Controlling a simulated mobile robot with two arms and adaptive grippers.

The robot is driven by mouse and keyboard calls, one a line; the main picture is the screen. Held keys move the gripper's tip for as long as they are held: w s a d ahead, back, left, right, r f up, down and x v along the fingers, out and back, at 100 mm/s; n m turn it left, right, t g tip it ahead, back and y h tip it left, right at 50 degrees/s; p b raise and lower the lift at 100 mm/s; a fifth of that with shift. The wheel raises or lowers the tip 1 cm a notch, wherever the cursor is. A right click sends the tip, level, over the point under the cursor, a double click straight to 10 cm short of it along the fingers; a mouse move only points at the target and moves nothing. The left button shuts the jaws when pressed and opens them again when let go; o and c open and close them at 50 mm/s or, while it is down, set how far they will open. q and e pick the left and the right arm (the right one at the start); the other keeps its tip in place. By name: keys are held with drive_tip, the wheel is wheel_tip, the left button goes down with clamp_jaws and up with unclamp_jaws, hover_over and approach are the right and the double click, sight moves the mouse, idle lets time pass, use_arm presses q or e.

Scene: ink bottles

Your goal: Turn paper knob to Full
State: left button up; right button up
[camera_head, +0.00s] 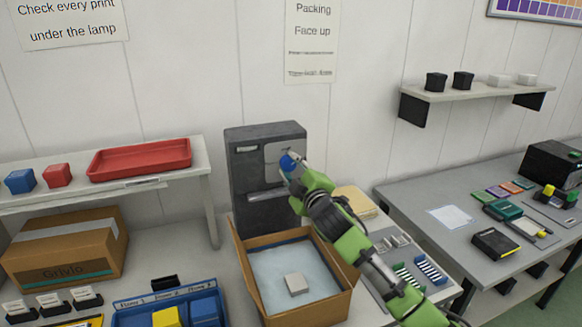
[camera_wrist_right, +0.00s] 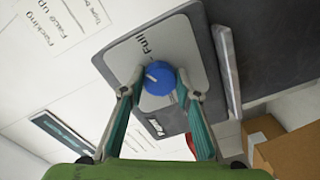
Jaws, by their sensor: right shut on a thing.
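The paper knob (camera_head: 287,162) is a round blue knob on the light plate (camera_head: 273,155) of a dark grey machine (camera_head: 262,208). My right gripper (camera_head: 290,168) reaches up to it and covers part of it. In the right wrist view, the knob (camera_wrist_right: 159,80) sits between the two fingertips of my right gripper (camera_wrist_right: 158,84), which is shut on it. A white mark shows on the knob's face, toward its left side there. The printed word "Full" (camera_wrist_right: 144,44) stands on the plate above the knob in that view, apart from the mark. My left gripper is not in view.
An open cardboard box (camera_head: 346,297) with a pale lining and a small white block (camera_head: 297,284) stands below my right arm. A red tray (camera_head: 140,157) lies on the left shelf. A grey table (camera_head: 420,200) with several small items is at the right.

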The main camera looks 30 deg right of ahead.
drive_tip(key=m, duration=0.5)
drive_tip(key=shift+p, duration=0.4)
drive_tip(key=shift+m, duration=0.3)
drive_tip(key=o, duration=1.1)
drive_tip(key=shift+f, duration=0.1)
drive_tip(key=shift+s+a, duration=0.1)
drive_tip(key=shift+s, duration=0.3)
drive_tip(key=v, duration=1.1)
